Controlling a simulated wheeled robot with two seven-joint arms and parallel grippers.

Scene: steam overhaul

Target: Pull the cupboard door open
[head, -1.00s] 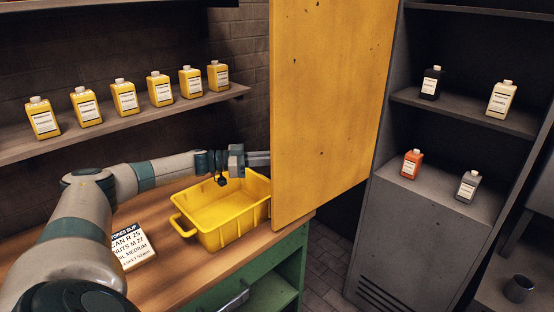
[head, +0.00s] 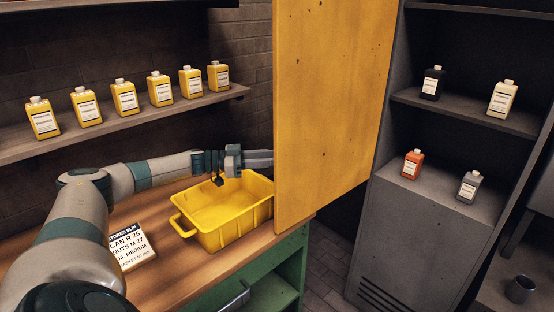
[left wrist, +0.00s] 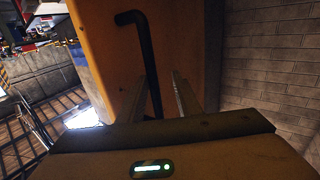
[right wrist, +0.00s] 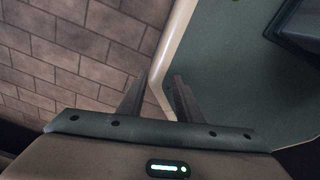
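The yellow cupboard door (head: 330,110) stands swung wide open, out from the grey cupboard (head: 415,215) at the right. Its black bar handle (left wrist: 148,62) shows in the left wrist view on the door's yellow face. My left gripper (left wrist: 160,76) is open there, with the handle between its fingers and a gap on the right finger's side. In the head view my left arm reaches over the bench to the door, and the fingertips are hidden behind it. My right gripper (right wrist: 160,75) is open and empty, and is out of the head view.
A yellow tray (head: 222,235) and a printed card (head: 134,250) lie on the wooden bench (head: 170,285) below my left arm. Several yellow bottles (head: 123,97) line the wall shelf. The open cupboard holds bottles, including an orange one (head: 412,165). Floor shows between bench and cupboard.

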